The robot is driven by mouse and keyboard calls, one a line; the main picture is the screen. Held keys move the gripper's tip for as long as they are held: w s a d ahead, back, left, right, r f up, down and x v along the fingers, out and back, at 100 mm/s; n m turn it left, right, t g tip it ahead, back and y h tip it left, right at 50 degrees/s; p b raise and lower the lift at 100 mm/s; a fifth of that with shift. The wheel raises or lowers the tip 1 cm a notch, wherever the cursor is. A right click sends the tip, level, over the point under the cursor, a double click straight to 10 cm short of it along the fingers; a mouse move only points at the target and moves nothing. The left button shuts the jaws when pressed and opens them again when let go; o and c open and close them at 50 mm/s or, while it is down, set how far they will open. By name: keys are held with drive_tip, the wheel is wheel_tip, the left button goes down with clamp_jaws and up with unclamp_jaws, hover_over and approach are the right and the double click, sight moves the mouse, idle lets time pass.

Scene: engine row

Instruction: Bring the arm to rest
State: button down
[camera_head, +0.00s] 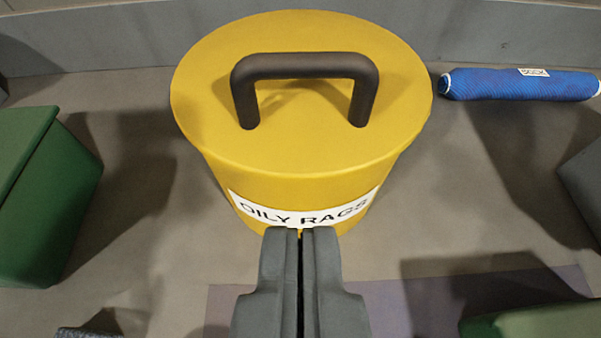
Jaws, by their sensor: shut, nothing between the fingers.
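My gripper (300,234) reaches in from the bottom middle of the head camera view. Its two grey fingers are shut together with nothing between them. Beyond the fingertips stands a yellow can (220,178) with a white label reading "OILY RAGS". Its round lid (200,90) is on, with a dark arched handle (305,66) on top. The fingertips overlap the lower edge of the label in the picture; I cannot tell whether they touch the can.
A green box (45,200) stands at the left. A blue roll (520,85) with a small white tag lies at the upper right. A grey object (585,185) is at the right edge and a green one (540,322) at the lower right. Grey floor (140,240) is clear left of the can.

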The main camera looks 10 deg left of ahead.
drive_tip(key=s+a+r+m+t+h, duration=0.1)
drive_tip(key=s+r+t, duration=0.4)
drive_tip(key=s, duration=0.9)
wheel_tip(320, 180, up, 3)
drive_tip(key=shift+s+a+r+m+h, duration=0.15)
drive_tip(key=shift+s+a+m+h, duration=0.05)
drive_tip(key=shift+a+m+h, duration=0.25)
